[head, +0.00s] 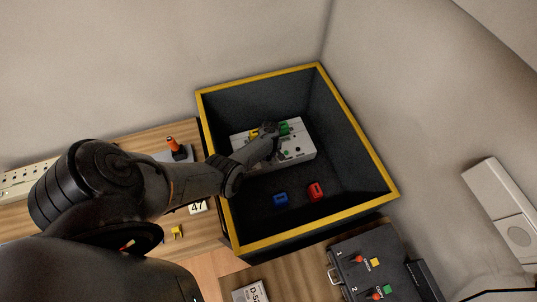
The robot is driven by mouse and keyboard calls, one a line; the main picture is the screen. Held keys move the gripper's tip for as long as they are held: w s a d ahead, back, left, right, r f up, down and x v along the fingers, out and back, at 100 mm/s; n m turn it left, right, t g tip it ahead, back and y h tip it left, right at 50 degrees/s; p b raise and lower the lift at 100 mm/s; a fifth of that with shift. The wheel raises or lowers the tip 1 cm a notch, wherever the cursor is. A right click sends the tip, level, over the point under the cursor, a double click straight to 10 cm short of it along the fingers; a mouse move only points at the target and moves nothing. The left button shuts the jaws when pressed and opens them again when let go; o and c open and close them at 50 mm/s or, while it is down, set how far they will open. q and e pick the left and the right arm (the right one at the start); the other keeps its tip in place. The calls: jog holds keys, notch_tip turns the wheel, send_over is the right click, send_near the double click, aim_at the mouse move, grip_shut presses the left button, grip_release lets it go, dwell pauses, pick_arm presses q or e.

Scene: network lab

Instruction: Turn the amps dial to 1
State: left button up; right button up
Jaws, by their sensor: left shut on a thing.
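A white device box (300,148) sits inside a dark open bin. It has a yellow part (253,133) and a green part (284,128) near its far edge, and small marks on its face. My left gripper (269,129) reaches down over the box between these two parts. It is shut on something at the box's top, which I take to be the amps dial. The gripper hides it, so its setting cannot be read. My right gripper is not in view.
The dark bin has a yellow rim (363,145). A blue block (280,199) and a red block (316,191) lie on its floor. A dark panel with switches (352,262) is at the lower right. An orange-handled lever (174,146) stands left of the bin.

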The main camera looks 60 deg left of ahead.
pick_arm(q)
jog(key=o, duration=1)
jog(key=shift+o, duration=0.2)
jog(key=shift+r, duration=0.1)
notch_tip(320, 180, up, 11)
jog(key=p, duration=0.5)
jog(key=shift+w+f, duration=0.2)
